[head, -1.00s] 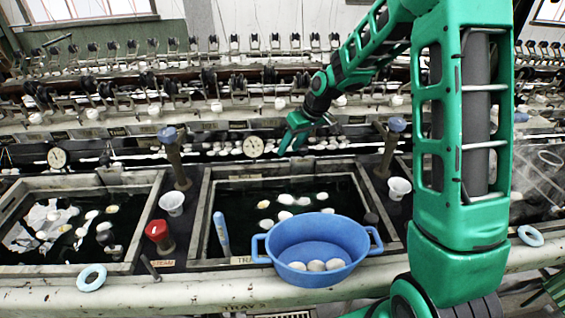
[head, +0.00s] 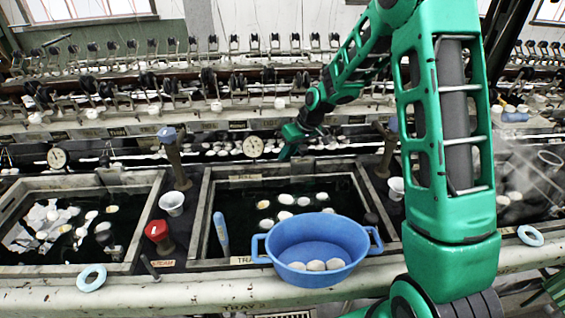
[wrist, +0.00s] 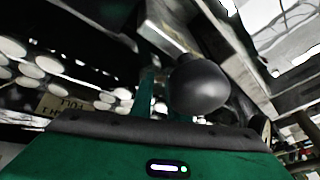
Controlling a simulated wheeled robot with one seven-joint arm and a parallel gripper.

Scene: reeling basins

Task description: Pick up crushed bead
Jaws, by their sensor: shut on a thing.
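My gripper (head: 288,153) hangs at the back edge of the middle basin, fingers pointing down. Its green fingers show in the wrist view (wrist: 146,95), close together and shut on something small. I take that to be the crushed bead, but I cannot make it out in either view. A dark grey rounded knob (wrist: 198,84) stands just right of the fingers in the wrist view and partly covers them.
The middle basin (head: 208,205) holds dark water with several white cocoons. A blue two-handled tub (head: 312,240) with 3 cocoons stands at its front edge. Posts (head: 175,160) and white cups (head: 172,203) stand between basins. A reeling machine (head: 150,95) runs along the back.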

